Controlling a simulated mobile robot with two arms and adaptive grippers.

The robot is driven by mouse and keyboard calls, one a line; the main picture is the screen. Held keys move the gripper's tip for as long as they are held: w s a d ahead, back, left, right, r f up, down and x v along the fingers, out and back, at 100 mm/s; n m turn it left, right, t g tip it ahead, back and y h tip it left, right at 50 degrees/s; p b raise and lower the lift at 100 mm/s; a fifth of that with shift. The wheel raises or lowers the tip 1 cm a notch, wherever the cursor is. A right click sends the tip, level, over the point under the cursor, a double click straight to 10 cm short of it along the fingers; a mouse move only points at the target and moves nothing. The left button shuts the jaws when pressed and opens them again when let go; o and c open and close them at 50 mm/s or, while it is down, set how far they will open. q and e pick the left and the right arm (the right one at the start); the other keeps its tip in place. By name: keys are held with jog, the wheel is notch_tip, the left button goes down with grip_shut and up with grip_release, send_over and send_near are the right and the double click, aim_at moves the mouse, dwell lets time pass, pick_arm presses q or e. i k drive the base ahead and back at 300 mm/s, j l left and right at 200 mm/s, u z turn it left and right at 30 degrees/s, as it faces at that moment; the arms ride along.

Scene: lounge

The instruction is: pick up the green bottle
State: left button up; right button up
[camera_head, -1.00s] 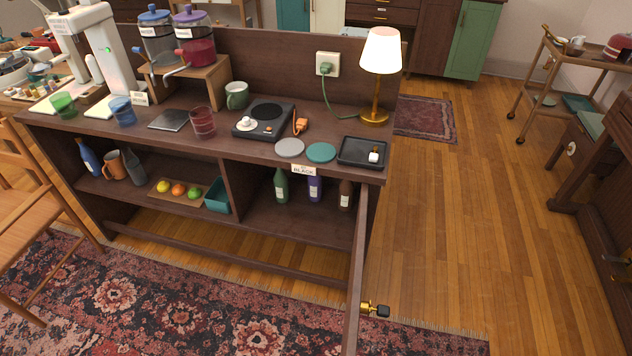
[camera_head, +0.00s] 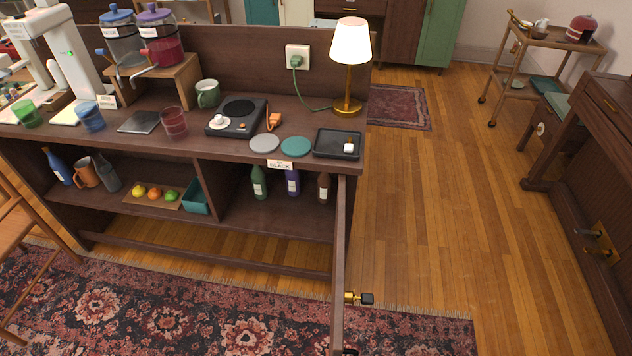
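The green bottle (camera_head: 259,183) stands upright on the right-hand shelf inside the sideboard (camera_head: 215,150), under the counter top. It has a pale label. A purple bottle (camera_head: 292,183) and a brown bottle (camera_head: 323,188) stand to its right on the same shelf. The bottle tops are close beneath the counter edge. Neither of my grippers shows in the head view.
An open door (camera_head: 340,270) with a brass and black knob (camera_head: 358,298) juts forward right of the bottles. A teal bin (camera_head: 196,196) and a fruit board (camera_head: 152,193) sit in the left compartment. A chair (camera_head: 22,235) stands at left. Wood floor at right is clear.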

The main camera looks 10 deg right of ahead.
aim_at(258, 176)
jog(key=i+j, duration=0.2)
jog(key=j, duration=0.15)
jog(key=i+j, duration=0.15)
jog(key=j, duration=0.2)
jog(key=i+j, duration=0.2)
jog(key=j, duration=0.15)
jog(key=i+j, duration=0.15)
jog(key=j, duration=0.2)
